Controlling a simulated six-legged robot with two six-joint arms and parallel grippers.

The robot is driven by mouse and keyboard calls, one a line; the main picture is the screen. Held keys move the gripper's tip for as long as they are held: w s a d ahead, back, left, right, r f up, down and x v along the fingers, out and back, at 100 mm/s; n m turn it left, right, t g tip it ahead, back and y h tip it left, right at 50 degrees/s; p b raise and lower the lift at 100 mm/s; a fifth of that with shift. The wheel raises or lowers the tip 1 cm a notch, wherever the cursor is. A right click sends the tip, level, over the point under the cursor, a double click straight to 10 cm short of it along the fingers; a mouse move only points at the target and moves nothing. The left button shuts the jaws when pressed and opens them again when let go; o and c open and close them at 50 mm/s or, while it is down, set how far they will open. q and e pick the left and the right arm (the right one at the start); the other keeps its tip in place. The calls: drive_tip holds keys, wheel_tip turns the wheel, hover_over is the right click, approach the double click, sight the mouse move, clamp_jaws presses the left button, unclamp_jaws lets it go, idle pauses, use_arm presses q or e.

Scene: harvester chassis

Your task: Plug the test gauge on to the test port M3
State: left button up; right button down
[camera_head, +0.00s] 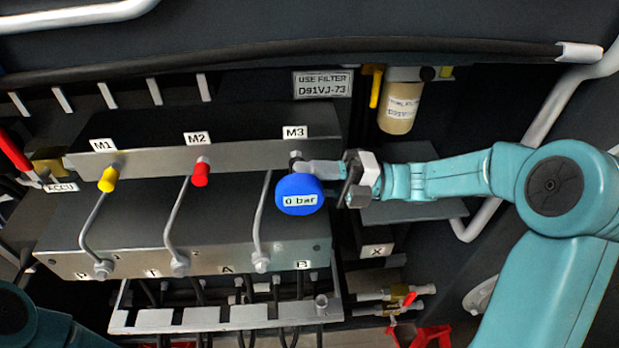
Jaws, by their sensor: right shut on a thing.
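The test gauge (300,188) is a round blue gauge with a "0 bar" label. It hangs just below the M3 label (294,133), at the right end of the dark manifold block. The test port M3 (295,156) shows as a small dark fitting right above the gauge; I cannot tell whether the two are joined or only close. My right gripper (345,180) comes in from the right and is shut on the gauge by its pale stem side. My left gripper is not in view; only a part of my left arm shows at the lower left corner.
Port M1 has a yellow cap (108,179) and port M2 a red cap (201,172). Bent metal pipes run down to the lower block (190,240). A fuel filter (401,105) hangs at the upper right. A red-handled valve (14,150) sits at the left.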

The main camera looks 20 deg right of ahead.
drive_tip(key=c, duration=0.8)
unclamp_jaws()
drive_tip(key=shift+w, duration=0.1)
drive_tip(key=b+v, duration=0.3)
drive_tip(key=v, duration=0.9)
